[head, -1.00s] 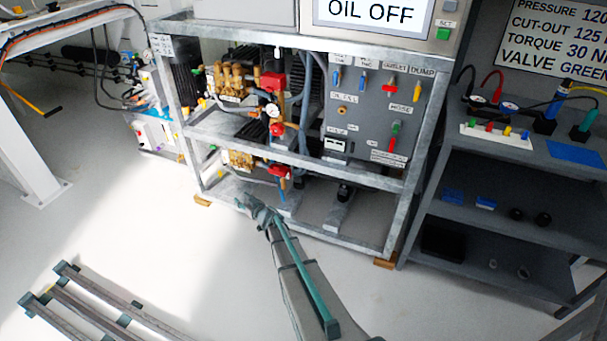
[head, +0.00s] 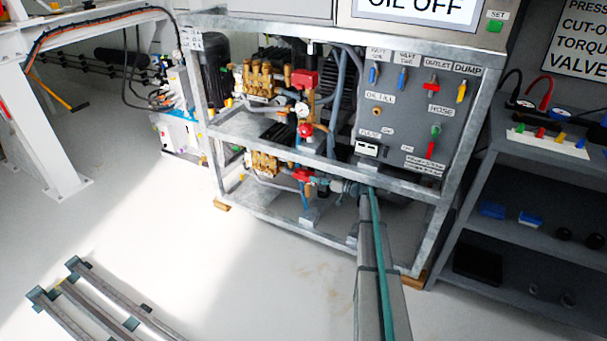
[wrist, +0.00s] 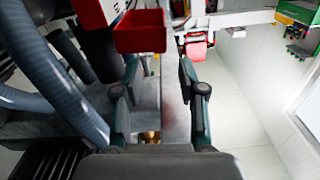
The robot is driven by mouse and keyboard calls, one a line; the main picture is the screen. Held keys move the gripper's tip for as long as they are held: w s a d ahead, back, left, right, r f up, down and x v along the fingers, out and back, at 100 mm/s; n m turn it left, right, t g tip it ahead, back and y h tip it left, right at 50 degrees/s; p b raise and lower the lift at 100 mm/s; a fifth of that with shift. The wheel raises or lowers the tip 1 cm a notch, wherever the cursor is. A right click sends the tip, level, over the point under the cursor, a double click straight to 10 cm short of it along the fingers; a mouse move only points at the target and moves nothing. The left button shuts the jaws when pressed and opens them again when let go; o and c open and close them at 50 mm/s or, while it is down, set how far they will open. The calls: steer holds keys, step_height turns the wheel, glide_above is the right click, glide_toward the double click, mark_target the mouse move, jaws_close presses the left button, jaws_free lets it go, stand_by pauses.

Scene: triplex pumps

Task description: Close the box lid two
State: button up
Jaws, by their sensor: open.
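In the wrist view a small red box (wrist: 140,38) lies just beyond my gripper (wrist: 158,95), left of centre. It looks like an open tray, and I cannot tell which part is its lid. My gripper is open, with its two fingers apart and nothing between them. In the head view my gripper (head: 322,184) is at the lower pump, close beside a red part (head: 303,175). Another red part (head: 304,78) sits on the upper pump. I cannot tell from the pictures which one is box lid two.
The galvanised frame's middle rail (head: 325,160) runs just above my gripper. A grey ribbed hose (wrist: 55,105) is close on the left in the wrist view. The valve panel (head: 415,110) is to the right. Floor in front is clear except for a metal rack (head: 95,305).

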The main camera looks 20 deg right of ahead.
mark_target(305, 173)
steer(key=b+x, duration=0.1)
steer(key=x, duration=0.6)
steer(key=shift+w+a, duration=0.25)
steer(key=shift+w, duration=0.1)
jaws_close()
